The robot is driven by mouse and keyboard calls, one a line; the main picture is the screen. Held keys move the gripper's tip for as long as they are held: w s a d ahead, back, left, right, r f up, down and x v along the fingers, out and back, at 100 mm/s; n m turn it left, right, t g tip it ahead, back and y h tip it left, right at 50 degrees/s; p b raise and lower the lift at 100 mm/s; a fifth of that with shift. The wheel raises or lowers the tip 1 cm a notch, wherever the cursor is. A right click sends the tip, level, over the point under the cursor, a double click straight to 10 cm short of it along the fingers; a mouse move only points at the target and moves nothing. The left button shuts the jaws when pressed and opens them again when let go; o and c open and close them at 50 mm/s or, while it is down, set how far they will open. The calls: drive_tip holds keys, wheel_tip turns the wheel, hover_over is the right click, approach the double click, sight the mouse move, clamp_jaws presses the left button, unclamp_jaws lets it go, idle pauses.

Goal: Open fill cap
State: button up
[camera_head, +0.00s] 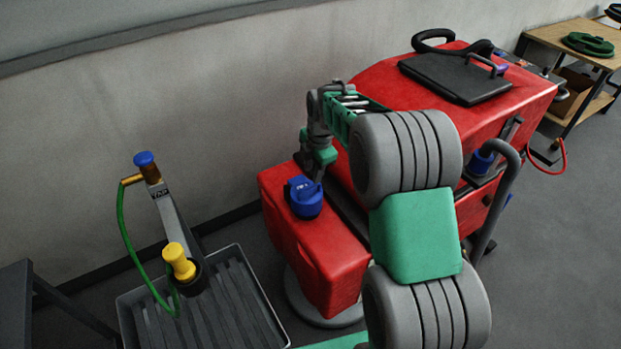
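The fill cap (305,203) is a round blue cap with white marking on its side. It sits upright on the low red front part of the floor scrubber (318,248). My gripper (320,180) is right at the cap, at its upper right edge, with the fingers pointing down. Touching or just apart, I cannot tell. The fingers are small here and partly overlap the cap, so their opening does not show. My grey and green arm reaches in from the lower right and hides part of the scrubber's middle.
A tap post (168,210) with a blue knob, green hose and yellow fitting (179,262) stands left over a grey ribbed tray (240,293). The wall is close behind. A black lid (457,75) lies on the scrubber's top. A wooden bench (560,38) stands far right.

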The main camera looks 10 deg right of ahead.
sight(310, 186)
drive_tip(key=f, duration=0.4)
drive_tip(key=w+f+p, duration=0.1)
drive_tip(key=f, duration=0.1)
drive_tip(key=shift+a+f, duration=0.15)
drive_tip(key=shift+a, duration=0.15)
drive_tip(key=shift+c, duration=0.3)
clamp_jaws()
idle(0.6)
